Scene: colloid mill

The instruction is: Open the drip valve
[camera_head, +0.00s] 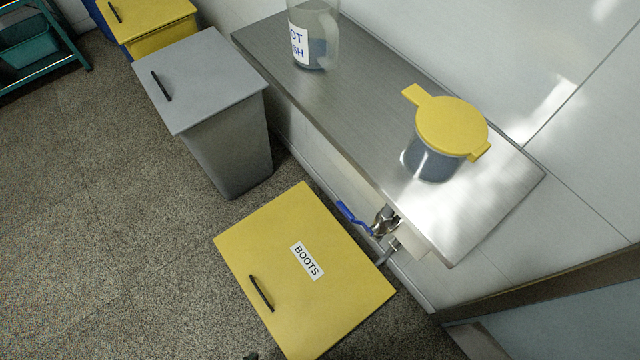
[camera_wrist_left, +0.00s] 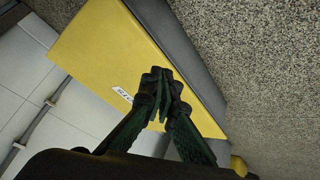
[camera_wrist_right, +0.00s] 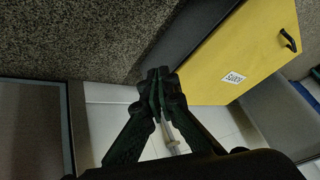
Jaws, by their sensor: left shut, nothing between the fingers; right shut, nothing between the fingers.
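The drip valve (camera_head: 385,221) is a small metal fitting at the front edge of the steel bench, with a blue lever (camera_head: 354,217) slanting up and left from it. Its inner state cannot be seen. My left gripper (camera_wrist_left: 160,92) is shut and empty in the left wrist view, in front of a yellow bin. My right gripper (camera_wrist_right: 159,92) is shut and empty in the right wrist view, beside the yellow bin. Neither gripper is clearly seen in the head view, and both appear apart from the valve.
A yellow-lidded bin labelled BOOTS (camera_head: 302,285) stands just below the valve. A grey bin (camera_head: 205,85) and another yellow bin (camera_head: 150,20) stand further left. The steel bench (camera_head: 340,100) carries a clear jug (camera_head: 318,45) and a yellow-lidded pot (camera_head: 445,125). Open floor (camera_head: 90,220) lies at left.

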